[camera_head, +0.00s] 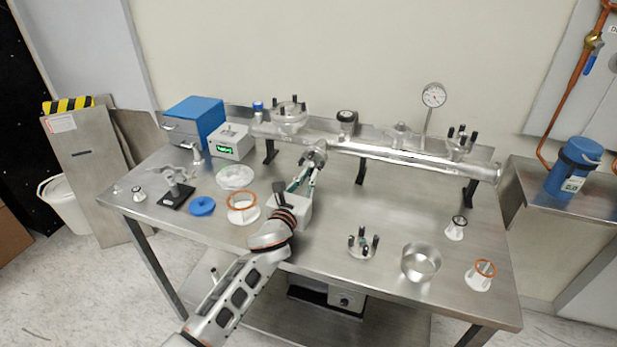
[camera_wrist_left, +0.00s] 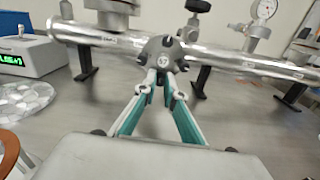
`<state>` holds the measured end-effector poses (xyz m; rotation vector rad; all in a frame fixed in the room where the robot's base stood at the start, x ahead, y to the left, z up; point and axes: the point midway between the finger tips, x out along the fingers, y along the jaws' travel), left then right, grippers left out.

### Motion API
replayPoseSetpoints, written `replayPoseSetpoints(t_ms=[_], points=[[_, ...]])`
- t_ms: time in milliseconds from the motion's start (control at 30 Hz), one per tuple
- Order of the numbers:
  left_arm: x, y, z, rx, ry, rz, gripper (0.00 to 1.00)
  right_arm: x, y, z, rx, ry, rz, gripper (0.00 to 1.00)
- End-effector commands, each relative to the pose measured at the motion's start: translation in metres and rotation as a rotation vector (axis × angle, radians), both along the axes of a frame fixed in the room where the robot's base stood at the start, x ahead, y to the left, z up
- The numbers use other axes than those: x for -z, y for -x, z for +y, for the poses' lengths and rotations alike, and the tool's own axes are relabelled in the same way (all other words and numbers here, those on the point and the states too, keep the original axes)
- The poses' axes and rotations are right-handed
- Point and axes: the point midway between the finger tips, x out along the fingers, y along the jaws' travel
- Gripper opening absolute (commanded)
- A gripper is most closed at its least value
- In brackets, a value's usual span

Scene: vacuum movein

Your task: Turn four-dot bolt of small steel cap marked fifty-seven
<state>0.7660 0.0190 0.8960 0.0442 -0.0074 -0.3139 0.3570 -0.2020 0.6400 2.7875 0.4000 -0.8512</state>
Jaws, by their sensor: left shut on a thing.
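The small steel cap (camera_head: 316,152) sits on the front of the steel tube, near its middle. In the left wrist view the cap (camera_wrist_left: 164,58) faces me, with a dark round label that appears to read 57 and bolts around its edge. My left gripper (camera_head: 312,170) reaches up to the cap from the front. In the left wrist view its teal fingers (camera_wrist_left: 161,78) converge at the cap's lower edge, shut on a bolt there. The fingertips hide most of that bolt, and its dots are too small to read. My right gripper is out of view.
The steel tube (camera_head: 400,158) runs across the bench on black stands, with a dial gauge (camera_head: 433,95) above. A white controller (camera_head: 232,141) stands left. A steel bowl (camera_head: 421,262), a bolted flange (camera_head: 362,243) and an orange-ringed part (camera_head: 481,275) stand front right. Bare bench lies between.

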Motion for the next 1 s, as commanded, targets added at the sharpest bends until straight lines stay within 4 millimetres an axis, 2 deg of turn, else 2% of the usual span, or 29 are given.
replayPoseSetpoints(t_ms=[500,1000], points=[[0.0011,0.0001,0.0005,0.000,0.318,0.105,0.00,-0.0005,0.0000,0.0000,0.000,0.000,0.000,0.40],[0.0013,0.0002,0.0004,0.000,0.386,0.127,0.00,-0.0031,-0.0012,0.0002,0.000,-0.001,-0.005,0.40]])
